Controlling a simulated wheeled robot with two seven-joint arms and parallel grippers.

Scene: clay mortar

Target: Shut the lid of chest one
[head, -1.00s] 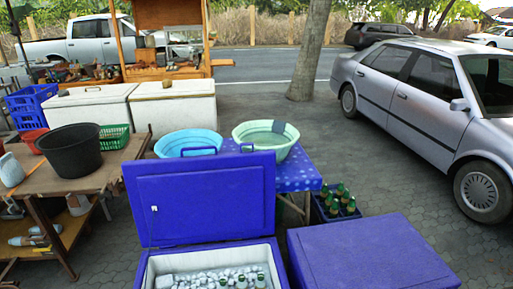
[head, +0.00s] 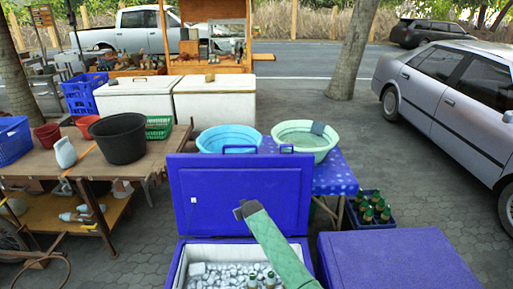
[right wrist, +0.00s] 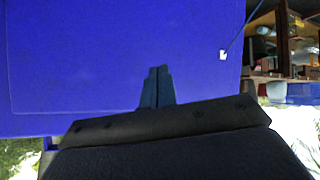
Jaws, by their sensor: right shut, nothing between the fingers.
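A blue chest (head: 176,262) stands open at the bottom of the head view, with ice and bottles inside. Its blue lid (head: 240,175) stands raised at the back, inner or outer face unclear, with a small white fitting on its left. My right gripper (head: 240,211), on a green arm, is over the open chest in front of the lid. In the right wrist view, its fingers (right wrist: 157,87) are closed together with nothing between them. The lid (right wrist: 100,60) fills most of that view; whether the fingertips touch it I cannot tell. My left gripper is not in view.
A closed blue chest (head: 395,262) stands to the right. Behind the lid are two basins (head: 305,137) on a blue table and a bottle crate (head: 370,212). A wooden table (head: 50,172) with tubs is at left. Paving is open at right, before a silver car (head: 450,100).

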